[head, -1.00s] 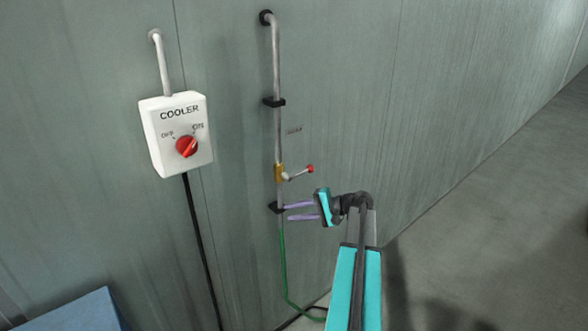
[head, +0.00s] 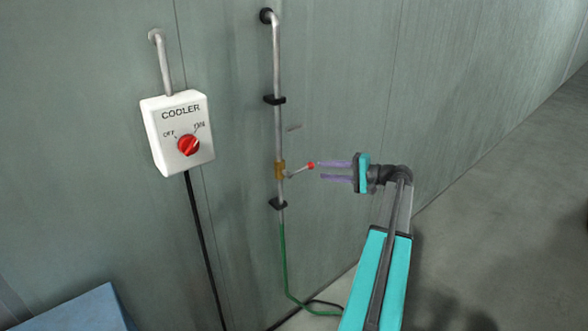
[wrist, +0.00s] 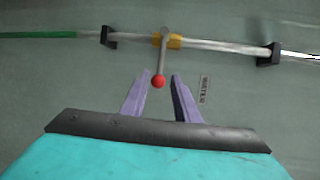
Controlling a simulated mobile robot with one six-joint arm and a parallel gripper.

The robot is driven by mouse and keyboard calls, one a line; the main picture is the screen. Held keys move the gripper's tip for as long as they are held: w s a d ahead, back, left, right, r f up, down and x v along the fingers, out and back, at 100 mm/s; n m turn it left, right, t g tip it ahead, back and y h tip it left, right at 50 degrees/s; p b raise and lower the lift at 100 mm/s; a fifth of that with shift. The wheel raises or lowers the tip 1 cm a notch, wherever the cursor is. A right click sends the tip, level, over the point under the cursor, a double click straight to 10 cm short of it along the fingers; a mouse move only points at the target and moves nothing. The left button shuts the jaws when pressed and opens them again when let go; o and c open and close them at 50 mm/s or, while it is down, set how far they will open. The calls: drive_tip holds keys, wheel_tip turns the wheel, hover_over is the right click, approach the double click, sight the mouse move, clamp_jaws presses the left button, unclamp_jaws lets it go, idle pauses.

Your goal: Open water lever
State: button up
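The water lever (head: 300,170) is a short metal handle with a red ball tip (head: 311,165). It sticks out to the right from a brass valve (head: 280,170) on a vertical wall pipe. My gripper (head: 320,171) is open, its two purple fingers pointing left at the lever's tip. In the wrist view the lever (wrist: 164,58) points down from the valve (wrist: 166,40), and its red ball (wrist: 158,81) appears between the open fingertips (wrist: 160,76). I see no finger touching the ball.
A white cooler box (head: 178,132) with a red knob hangs on the wall left of the pipe (head: 277,120). Black clamps hold the pipe, and a green hose (head: 284,260) runs down from it. A small water label (wrist: 204,89) is on the wall. A blue surface (head: 75,313) is at lower left.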

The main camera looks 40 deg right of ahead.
drive_tip(key=p+x, duration=0.4)
drive_tip(key=x, duration=0.9)
drive_tip(key=shift+w+f+p, duration=0.15)
drive_tip(key=shift+w+p, duration=0.05)
drive_tip(key=shift+p, duration=0.1)
drive_tip(key=shift+a, duration=0.1)
clamp_jaws()
